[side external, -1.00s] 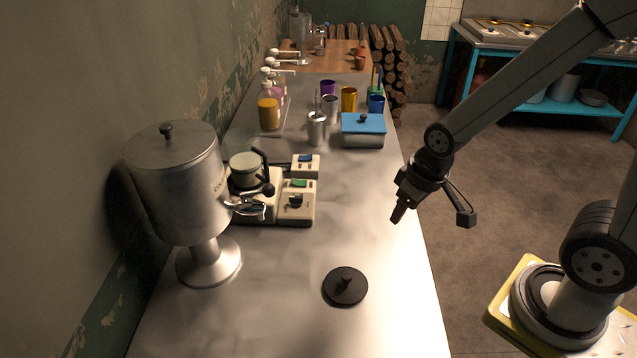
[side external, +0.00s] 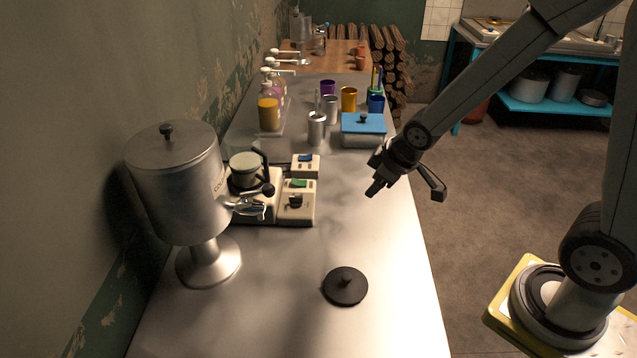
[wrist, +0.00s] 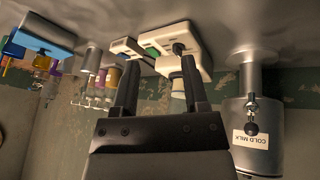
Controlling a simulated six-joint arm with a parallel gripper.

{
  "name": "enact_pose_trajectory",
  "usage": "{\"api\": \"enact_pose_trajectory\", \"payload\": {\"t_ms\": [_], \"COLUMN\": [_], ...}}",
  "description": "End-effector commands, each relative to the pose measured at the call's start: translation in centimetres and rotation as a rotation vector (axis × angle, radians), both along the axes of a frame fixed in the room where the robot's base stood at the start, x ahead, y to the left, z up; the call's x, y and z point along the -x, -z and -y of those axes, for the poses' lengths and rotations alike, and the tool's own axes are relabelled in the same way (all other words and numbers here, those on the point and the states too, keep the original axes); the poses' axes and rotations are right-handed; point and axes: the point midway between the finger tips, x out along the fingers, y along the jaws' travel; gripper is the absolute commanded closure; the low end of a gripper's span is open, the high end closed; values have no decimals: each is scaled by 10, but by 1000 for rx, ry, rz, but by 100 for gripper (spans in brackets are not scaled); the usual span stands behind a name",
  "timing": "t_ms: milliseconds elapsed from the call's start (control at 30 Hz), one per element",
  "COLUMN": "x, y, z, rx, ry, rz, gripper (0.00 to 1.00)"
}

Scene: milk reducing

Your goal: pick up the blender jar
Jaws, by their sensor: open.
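The blender jar (side external: 246,170) looks like a short pale cup with a black handle. It sits on the cream blender base (side external: 262,208) against the wall side of the steel counter. In the wrist view, which is upside down, the base (wrist: 165,66) lies beyond my fingers, and the pale jar (wrist: 178,88) is partly hidden by the right finger. My gripper (side external: 374,189) is to the right of the jar in the side view, above the counter's right part and clear of it. In the wrist view my gripper (wrist: 158,62) has its fingers apart with nothing held.
A large metal cold milk dispenser (side external: 182,190) stands left of the blender. A black round lid (side external: 345,286) lies on the near counter. A blue-lidded box (side external: 363,130), metal cup (side external: 317,130) and yellow bottle (side external: 269,114) stand farther back. The middle counter is clear.

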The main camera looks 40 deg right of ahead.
Motion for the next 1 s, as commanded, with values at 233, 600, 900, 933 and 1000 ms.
{"api": "enact_pose_trajectory", "payload": {"t_ms": [233,600,900,933,1000], "x": [-88,-174,-191,-190,-188], "y": [3,15,38,41,45], "z": [6,-13,-36,-38,-41], "rx": [195,467,633,644,666], "ry": [-408,-1007,-1406,-1436,-1491], "rz": [257,670,1055,1090,1166], "gripper": [43,43,43,43,43]}}
